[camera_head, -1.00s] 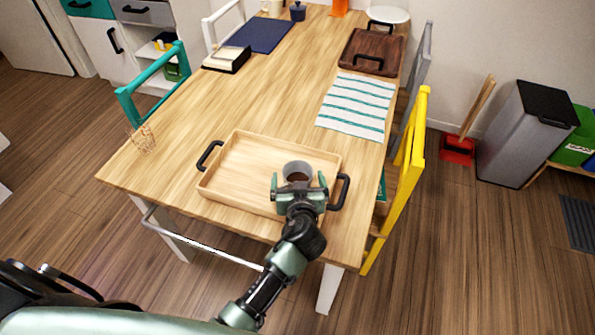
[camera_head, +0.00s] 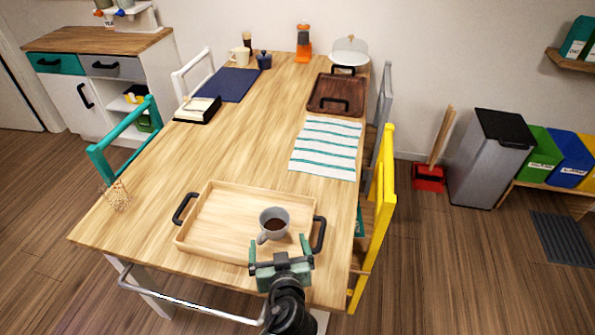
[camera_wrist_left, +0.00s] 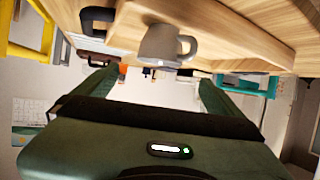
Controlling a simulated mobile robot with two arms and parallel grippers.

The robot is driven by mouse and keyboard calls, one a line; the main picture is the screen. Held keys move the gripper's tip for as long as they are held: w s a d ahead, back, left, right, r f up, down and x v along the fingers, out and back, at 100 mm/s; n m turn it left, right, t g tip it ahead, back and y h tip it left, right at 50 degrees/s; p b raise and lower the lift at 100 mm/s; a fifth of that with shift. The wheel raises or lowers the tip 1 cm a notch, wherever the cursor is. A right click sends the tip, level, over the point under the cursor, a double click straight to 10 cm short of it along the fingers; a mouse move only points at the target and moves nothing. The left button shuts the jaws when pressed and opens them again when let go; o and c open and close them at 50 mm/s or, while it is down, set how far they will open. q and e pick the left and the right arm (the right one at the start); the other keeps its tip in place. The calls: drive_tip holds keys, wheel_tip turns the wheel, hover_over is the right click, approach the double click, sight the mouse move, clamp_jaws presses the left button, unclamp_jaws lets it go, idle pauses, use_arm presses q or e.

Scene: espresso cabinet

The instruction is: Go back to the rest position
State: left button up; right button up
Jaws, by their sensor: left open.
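My left gripper (camera_head: 281,248) is open and empty at the near right edge of the wooden tray. Its fingers point toward a grey cup (camera_head: 273,224) with dark liquid, apart from it. The cup stands upright in the right part of the light wooden tray (camera_head: 212,195). In the left wrist view the cup (camera_wrist_left: 165,47) appears beyond the open fingers (camera_wrist_left: 155,80), upside down, with nothing between the fingers. My right gripper is not in view.
The tray lies on the near end of the wooden table (camera_head: 235,145). A striped cloth (camera_head: 326,147) and dark tray (camera_head: 337,93) lie farther back. A yellow chair (camera_head: 378,225) stands at the right, a teal chair (camera_head: 125,130) at the left.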

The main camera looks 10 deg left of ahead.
use_arm(q)
drive_tip(key=s+a, duration=0.1)
drive_tip(key=s+a+f+g, duration=0.1)
drive_tip(key=a, duration=0.1)
drive_tip(key=s+a+f+g, duration=0.1)
drive_tip(key=s+a, duration=0.1)
drive_tip(key=shift+s+f, duration=0.1)
drive_tip(key=shift+f, duration=0.1)
drive_tip(key=s+a+m+g+h, duration=0.3)
drive_tip(key=s+m+g+h, duration=0.3)
drive_tip(key=s, duration=1.2)
wheel_tip(320, 180, down, 28)
drive_tip(key=s+g+y, duration=0.1)
drive_tip(key=s+g, duration=0.1)
drive_tip(key=s+a+f+g, duration=0.1)
drive_tip(key=s+a+f, duration=0.1)
drive_tip(key=s+f, duration=1.2)
drive_tip(key=shift+s+a+f+m+g, duration=0.15)
drive_tip(key=shift+s+f+m+g, duration=0.2)
drive_tip(key=shift+s, duration=0.75)
